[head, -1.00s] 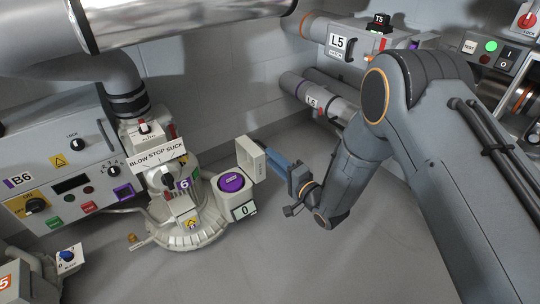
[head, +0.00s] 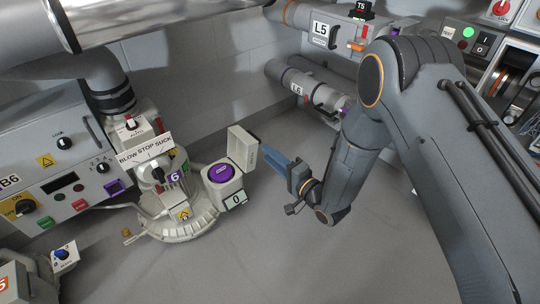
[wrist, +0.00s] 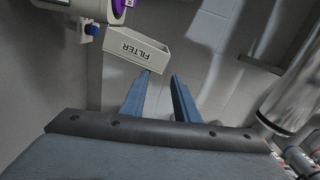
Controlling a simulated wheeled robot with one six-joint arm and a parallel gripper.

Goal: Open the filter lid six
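The filter housing of unit six is a pale box with a purple round top (head: 221,173) in the head view. Its pale filter lid (head: 242,149) stands raised at the box's right side, leaving the purple top uncovered. In the wrist view the lid (wrist: 132,48) shows the word FILTER, upside down, at the upper left. My gripper (head: 264,151) has blue fingers just right of the lid in the head view. In the wrist view my gripper (wrist: 161,75) has its fingers apart with nothing between them. The left fingertip appears close to the lid's edge; contact cannot be told.
The blower base with the purple 6 label (head: 174,176) stands left of the housing. The B6 control box (head: 60,180) is further left. Pipe L6 (head: 297,82) and pipe L5 (head: 318,30) run behind my arm. Grey floor in front is clear.

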